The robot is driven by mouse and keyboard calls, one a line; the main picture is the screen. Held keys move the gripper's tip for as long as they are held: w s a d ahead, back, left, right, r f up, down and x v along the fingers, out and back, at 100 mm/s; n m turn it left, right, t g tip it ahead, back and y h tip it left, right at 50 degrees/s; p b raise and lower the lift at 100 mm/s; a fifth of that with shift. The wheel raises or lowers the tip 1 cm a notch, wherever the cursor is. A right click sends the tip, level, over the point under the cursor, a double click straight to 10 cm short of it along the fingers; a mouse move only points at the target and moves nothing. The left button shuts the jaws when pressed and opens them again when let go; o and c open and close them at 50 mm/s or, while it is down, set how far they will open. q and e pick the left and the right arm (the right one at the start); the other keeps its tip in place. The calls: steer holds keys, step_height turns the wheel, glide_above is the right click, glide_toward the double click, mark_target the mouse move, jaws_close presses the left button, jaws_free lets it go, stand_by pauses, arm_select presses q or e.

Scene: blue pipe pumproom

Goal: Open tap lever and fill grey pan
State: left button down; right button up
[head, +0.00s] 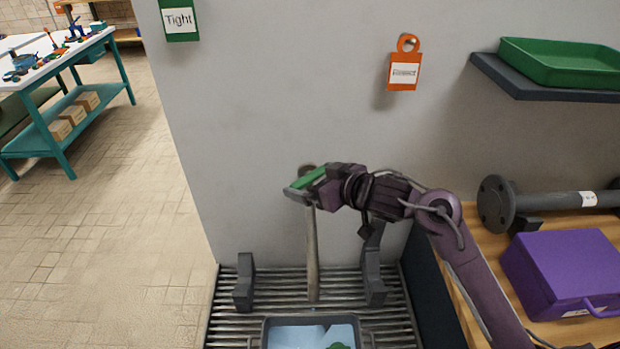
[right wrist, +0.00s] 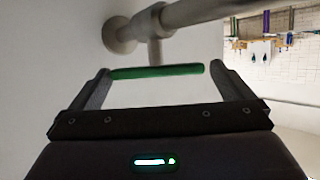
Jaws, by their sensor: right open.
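In the right wrist view the lever (right wrist: 157,71) lies across the gap between the two fingertips, below a grey tap pipe (right wrist: 190,14) fixed to the wall. A pale vertical column (head: 312,255) drops from the tap toward the pan; I cannot tell whether it is pipe or water. The grey pan (head: 266,336) stands below, cut off by the bottom edge, with light blue and a bit of green inside. My left gripper is not in view.
The pan is on a slatted grate (head: 232,318) between two dark upright brackets (head: 243,282). At right are a purple box (head: 565,265), a flanged pipe (head: 540,203) and a shelf with a green tray (head: 560,62). Orange (head: 404,72) and green (head: 180,20) tags hang on the wall.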

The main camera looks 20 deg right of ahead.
steer(key=shift+w+a+f, duration=0.15)
steer(key=shift+w+f, duration=0.05)
steer(key=shift+w, duration=0.35)
steer(key=shift+w+f, duration=0.15)
steer(key=shift+w, duration=0.1)
steer(key=shift+w+a+f, duration=0.15)
steer(key=shift+w, duration=0.05)
steer(key=c, duration=0.7)
steer(key=shift+r+n+g+y+p, duration=0.3)
steer(key=shift+n+y+p, duration=0.2)
steer(key=shift+p, duration=0.6)
steer(key=shift+f+y, duration=0.2)
steer(key=shift+y, duration=0.1)
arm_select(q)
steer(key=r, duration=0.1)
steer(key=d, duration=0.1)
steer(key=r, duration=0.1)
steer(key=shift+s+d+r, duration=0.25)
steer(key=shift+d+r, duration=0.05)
arm_select(e)
steer(key=shift+n, duration=0.3)
